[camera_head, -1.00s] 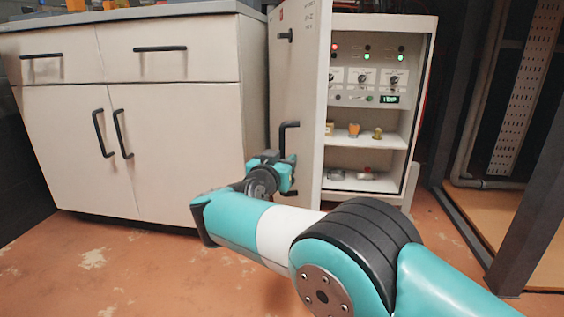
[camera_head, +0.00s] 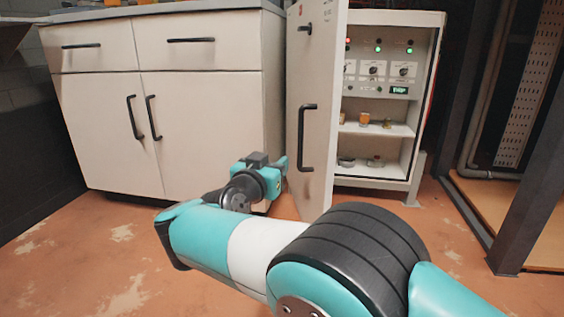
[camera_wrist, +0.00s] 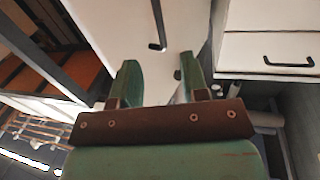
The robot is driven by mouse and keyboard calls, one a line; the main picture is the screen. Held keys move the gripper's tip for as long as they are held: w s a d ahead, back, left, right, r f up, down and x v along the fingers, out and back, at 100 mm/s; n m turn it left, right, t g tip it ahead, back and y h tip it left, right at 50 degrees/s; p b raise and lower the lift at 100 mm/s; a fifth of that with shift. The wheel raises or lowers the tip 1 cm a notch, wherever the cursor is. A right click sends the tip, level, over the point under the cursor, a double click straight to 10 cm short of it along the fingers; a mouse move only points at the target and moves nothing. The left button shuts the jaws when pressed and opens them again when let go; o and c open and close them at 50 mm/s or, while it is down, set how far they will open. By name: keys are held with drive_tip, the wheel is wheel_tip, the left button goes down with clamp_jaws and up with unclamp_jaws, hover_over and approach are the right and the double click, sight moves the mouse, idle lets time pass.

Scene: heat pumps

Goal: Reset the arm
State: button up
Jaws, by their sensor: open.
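My arm reaches from the lower right toward the left in the head view. My gripper (camera_head: 270,164) is at its end, small and partly hidden by my own wrist, in front of the white cabinet door (camera_head: 312,195). It is apart from the black door handle (camera_head: 307,137), to its lower left. In the wrist view my gripper (camera_wrist: 160,78) shows two green fingers spread apart with nothing held between them. A white panel with a black handle (camera_wrist: 157,25) lies beyond the fingers.
The open control cabinet (camera_head: 427,100) has lights, dials and shelves with small items. A white drawer cupboard (camera_head: 200,110) stands left, close behind my gripper. A dark metal frame (camera_head: 524,190) stands right. Patchy orange floor is clear at lower left.

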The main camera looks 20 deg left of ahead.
drive_tip(key=shift+s+d, duration=0.1)
drive_tip(key=shift+s, duration=0.35)
